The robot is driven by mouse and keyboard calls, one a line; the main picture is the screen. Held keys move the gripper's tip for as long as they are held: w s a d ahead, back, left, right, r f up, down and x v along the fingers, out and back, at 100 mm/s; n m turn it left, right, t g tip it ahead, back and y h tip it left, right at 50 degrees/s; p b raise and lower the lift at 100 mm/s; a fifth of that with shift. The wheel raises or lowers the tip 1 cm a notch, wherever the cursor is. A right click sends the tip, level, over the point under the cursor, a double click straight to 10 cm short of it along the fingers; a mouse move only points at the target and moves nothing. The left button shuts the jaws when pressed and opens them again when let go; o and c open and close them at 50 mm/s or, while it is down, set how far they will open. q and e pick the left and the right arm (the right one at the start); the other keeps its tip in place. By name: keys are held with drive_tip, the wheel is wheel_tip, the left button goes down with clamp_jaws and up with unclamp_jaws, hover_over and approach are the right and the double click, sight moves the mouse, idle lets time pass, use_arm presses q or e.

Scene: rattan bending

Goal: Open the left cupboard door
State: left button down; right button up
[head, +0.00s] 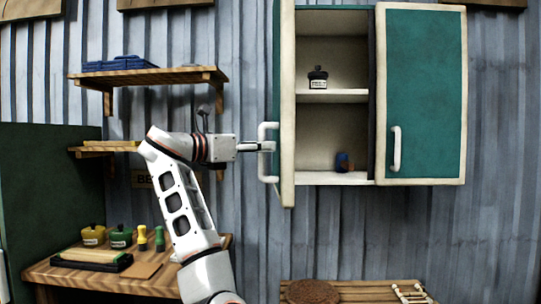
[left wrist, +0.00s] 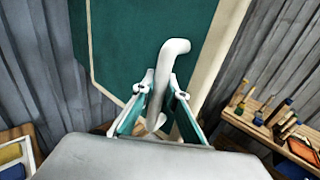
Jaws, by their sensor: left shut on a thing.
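The left cupboard door (head: 287,110) stands swung open, almost edge-on in the head view; its teal outer face (left wrist: 120,50) shows in the left wrist view. Its white handle (head: 263,129) is on the outer face and also shows in the left wrist view (left wrist: 171,55). My left gripper (head: 266,147) is shut on this handle, with a finger on each side of it in the left wrist view (left wrist: 161,92). The cupboard's left half (head: 331,50) is open to view. My right gripper is not in view.
The right cupboard door (head: 427,90) is closed. Wall shelves (head: 150,76) and a workbench (head: 130,280) with jars stand left. A slatted wooden surface (head: 365,291) lies below.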

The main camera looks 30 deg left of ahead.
use_arm(q)
drive_tip(key=s+a+m+g+h, duration=0.1)
drive_tip(key=a+m+g+h, duration=0.1)
drive_tip(key=a, duration=0.5)
drive_tip(key=shift+f+m+g+h, duration=0.25)
drive_tip(key=shift+m+h, duration=0.35)
drive_tip(key=shift+h, duration=0.5)
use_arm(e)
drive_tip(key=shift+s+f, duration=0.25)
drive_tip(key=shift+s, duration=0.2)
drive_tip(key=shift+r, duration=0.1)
